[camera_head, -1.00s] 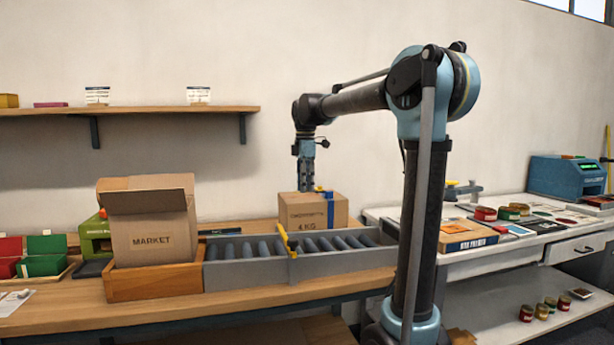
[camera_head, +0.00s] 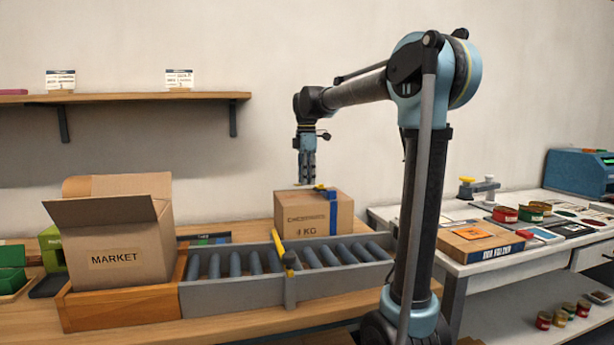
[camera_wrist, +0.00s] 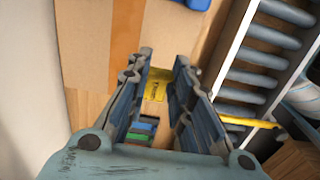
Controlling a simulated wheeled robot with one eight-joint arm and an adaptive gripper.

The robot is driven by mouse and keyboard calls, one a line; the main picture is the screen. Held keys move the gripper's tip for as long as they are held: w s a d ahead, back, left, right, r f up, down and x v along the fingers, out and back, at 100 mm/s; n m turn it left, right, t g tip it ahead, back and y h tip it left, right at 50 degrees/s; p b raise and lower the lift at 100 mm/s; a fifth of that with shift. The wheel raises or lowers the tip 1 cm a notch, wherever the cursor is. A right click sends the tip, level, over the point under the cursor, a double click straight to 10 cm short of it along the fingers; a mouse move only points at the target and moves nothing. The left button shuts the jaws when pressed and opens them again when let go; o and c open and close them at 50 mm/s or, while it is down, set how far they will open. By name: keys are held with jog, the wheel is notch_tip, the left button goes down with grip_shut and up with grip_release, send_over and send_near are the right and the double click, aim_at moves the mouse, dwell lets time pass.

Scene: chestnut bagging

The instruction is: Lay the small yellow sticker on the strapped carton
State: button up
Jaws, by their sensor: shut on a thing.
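The strapped carton (camera_head: 305,214) is a brown box with dark print reading "KG" and a blue strap (camera_head: 333,217) down its front. It stands behind the roller conveyor. My gripper (camera_head: 306,182) points down at the left part of the carton's top; I cannot tell whether it touches. In the wrist view, my gripper (camera_wrist: 160,82) is shut on the small yellow sticker (camera_wrist: 155,90), which shows dark marks between the fingertips. The carton's top (camera_wrist: 85,40) with a brown tape band (camera_wrist: 126,35) lies beyond the fingertips there. The sticker is too small to make out clearly in the head view.
The grey roller conveyor (camera_head: 235,293) runs in front of the carton, with a yellow bar (camera_head: 279,247) across it. An open MARKET box (camera_head: 115,255) stands in a wooden tray at left.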

aim_at(307, 200)
jog(key=shift+s+a+f, duration=0.1)
jog(key=shift+f, duration=2.55)
jog(key=o, duration=0.7)
jog(key=shift+r, duration=0.15)
jog(key=shift+r, duration=3.35)
